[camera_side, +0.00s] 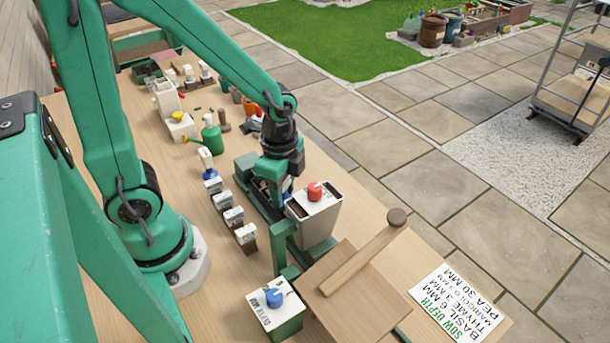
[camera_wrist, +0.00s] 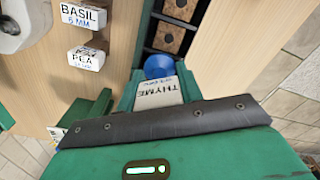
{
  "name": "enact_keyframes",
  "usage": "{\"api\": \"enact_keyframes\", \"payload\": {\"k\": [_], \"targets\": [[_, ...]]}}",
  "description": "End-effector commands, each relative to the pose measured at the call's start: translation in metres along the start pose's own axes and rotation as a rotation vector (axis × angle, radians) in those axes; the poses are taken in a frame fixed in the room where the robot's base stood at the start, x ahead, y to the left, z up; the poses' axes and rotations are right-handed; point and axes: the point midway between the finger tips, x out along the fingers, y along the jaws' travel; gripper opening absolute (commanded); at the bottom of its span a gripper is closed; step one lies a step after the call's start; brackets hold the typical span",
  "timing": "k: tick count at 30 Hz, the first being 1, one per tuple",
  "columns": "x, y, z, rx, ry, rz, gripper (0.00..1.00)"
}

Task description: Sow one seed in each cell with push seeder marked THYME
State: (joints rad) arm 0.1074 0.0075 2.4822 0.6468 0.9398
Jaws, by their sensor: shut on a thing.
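My gripper (camera_side: 270,184) is low over the seed tray (camera_side: 243,203) in the side view. It is shut on the push seeder marked THYME (camera_wrist: 158,92), which has a pale body and a rounded blue end. In the wrist view the seeder is beside the dark tray cells (camera_wrist: 168,38), several of which hold brown soil. I cannot tell whether its tip touches a cell, and no seed can be made out. In the wrist view, a BASIL label (camera_wrist: 83,15) and a PEA label (camera_wrist: 86,58) lie to the left.
A row of small labelled holders (camera_side: 234,217) stands left of the tray.

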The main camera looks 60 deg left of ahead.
Motion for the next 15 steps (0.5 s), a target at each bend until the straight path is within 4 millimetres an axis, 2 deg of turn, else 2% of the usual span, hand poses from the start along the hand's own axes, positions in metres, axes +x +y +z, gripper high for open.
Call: {"api": "enact_keyframes", "payload": {"k": [15], "targets": [[-0.025,0.0,0.0,0.0,0.0,0.0,0.2]]}}
